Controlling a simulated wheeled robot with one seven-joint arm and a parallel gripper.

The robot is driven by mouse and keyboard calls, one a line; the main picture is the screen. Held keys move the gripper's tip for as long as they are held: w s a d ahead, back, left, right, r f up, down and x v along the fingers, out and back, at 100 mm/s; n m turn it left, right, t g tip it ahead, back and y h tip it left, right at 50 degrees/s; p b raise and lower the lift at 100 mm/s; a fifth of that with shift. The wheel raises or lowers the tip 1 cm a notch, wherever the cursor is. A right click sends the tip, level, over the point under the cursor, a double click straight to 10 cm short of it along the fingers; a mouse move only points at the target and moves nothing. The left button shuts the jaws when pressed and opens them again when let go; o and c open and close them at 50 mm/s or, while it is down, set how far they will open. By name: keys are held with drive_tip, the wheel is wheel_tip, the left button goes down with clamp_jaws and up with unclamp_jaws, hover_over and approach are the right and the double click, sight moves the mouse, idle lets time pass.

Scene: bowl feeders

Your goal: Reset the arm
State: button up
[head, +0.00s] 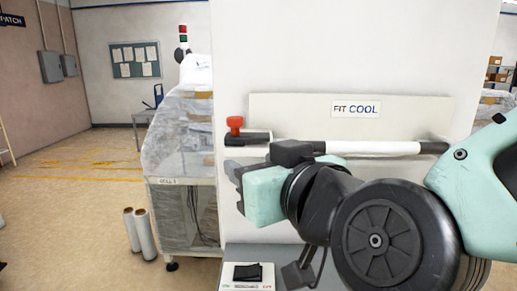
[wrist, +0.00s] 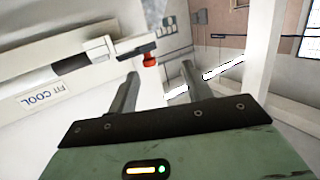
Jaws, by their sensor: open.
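My gripper (wrist: 160,82) is open in the wrist view, with its two dark fingers apart and nothing between them. In the head view my gripper (head: 236,172) points left, in front of the white FIT COOL machine (head: 300,60). A red knob (head: 235,123) on a black-ended white bar (head: 375,147) is just above the gripper. The red knob also shows in the wrist view (wrist: 150,60), beyond the fingers and apart from them as far as I can tell. My arm hides part of the machine's lower front.
A grey ledge with a small black device (head: 247,273) is below the gripper. A plastic-wrapped cabinet (head: 182,155) stands left of the machine. Two white rolls (head: 145,234) stand on the floor beside it. The floor (head: 70,210) at the left is open.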

drive_tip(key=s+d+f+n+g+h, duration=0.1)
drive_tip(key=s+f+g, duration=0.25)
drive_tip(key=f, duration=0.25)
drive_tip(key=s+d+f+n+g, duration=0.1)
drive_tip(key=s+f+n+g, duration=0.1)
drive_tip(key=f+g, duration=0.4)
drive_tip(key=s+d+f+g+h, duration=0.5)
drive_tip(key=s+d+f, duration=0.2)
drive_tip(key=d, duration=0.4)
drive_tip(key=shift+s+d+h, duration=0.4)
drive_tip(key=shift+s, duration=0.1)
